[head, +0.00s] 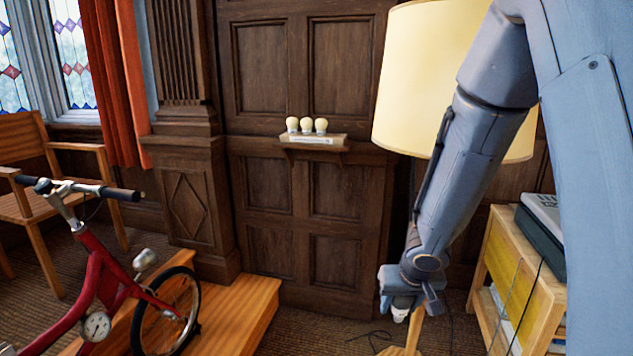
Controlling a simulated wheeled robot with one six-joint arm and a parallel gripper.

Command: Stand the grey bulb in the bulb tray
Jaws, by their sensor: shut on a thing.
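My gripper (402,305) hangs low at the right of centre, pointing down. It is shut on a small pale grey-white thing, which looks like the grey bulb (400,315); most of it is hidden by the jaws. The bulb tray (313,140) is a small pale block on a wall ledge near the middle, well up and left of my gripper. Several cream bulbs (307,125) stand upright in a row on it. I cannot make out a free place in the tray.
A large cream lampshade (425,70) is behind my arm, right of the tray. A red bicycle (100,270) and a wooden step (235,315) fill the lower left. A wooden side table (515,265) stands at the right. A dark cable lies on the carpet. Space before the panelled wall looks clear.

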